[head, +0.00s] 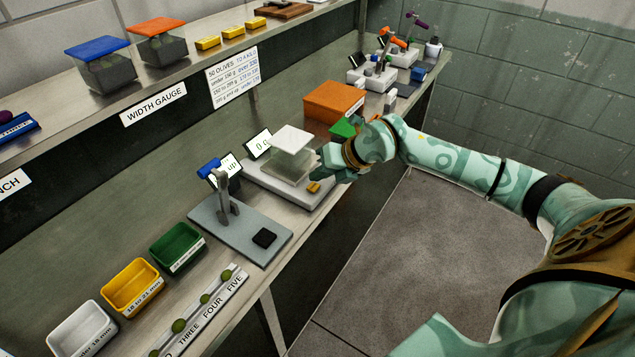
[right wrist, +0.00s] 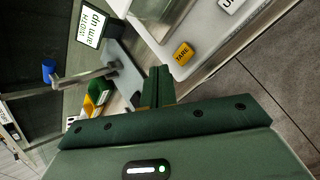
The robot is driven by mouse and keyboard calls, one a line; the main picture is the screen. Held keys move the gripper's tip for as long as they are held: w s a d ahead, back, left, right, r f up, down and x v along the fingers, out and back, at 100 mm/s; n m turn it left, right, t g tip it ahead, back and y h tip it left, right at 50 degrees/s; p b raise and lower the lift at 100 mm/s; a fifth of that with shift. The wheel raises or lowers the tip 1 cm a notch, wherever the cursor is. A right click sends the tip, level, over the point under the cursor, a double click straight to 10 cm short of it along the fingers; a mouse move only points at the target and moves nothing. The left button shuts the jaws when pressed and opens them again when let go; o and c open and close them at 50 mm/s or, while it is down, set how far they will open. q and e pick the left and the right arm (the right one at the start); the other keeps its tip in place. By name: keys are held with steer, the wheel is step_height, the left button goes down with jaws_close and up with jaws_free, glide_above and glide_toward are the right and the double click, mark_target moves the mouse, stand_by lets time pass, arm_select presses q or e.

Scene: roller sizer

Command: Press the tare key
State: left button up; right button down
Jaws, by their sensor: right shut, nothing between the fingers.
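The tare key is a small yellow-orange block (head: 314,187) on the front of the pale scale base (head: 262,189). In the right wrist view the key (right wrist: 183,53) shows the word TARE. A clear box with a white lid (head: 293,139) stands on the scale, and the scale's display (head: 259,143) behind it appears to read 0. My right gripper (head: 322,165) is at the right side of the scale, close to the key. In the right wrist view its fingers (right wrist: 159,88) are shut and empty, apart from the key in the picture. My left gripper is not in view.
A grey gauge stand (head: 238,225) with a blue-tipped arm is left of the scale; its screen (right wrist: 91,27) says "arm up". An orange box (head: 334,102) stands beyond the scale. Green (head: 177,246), yellow (head: 132,286) and white (head: 81,328) bins line the bench. Open floor lies right.

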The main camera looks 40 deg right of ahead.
steer(key=s+a+f+m+y+p, duration=0.25)
steer(key=s+a+m+p, duration=0.2)
steer(key=s+m, duration=0.35)
steer(key=d+r+m+t+h+p, duration=0.1)
steer(key=d+r+m+t, duration=0.3)
steer(key=d+m, duration=0.5)
steer(key=m+t+p, duration=0.1)
steer(key=m+t, duration=0.1)
steer(key=m, duration=0.9)
steer(key=shift+d+t, duration=0.2)
steer(key=shift+t, duration=0.2)
steer(key=shift+h, duration=0.25)
steer(key=shift+w, duration=0.15)
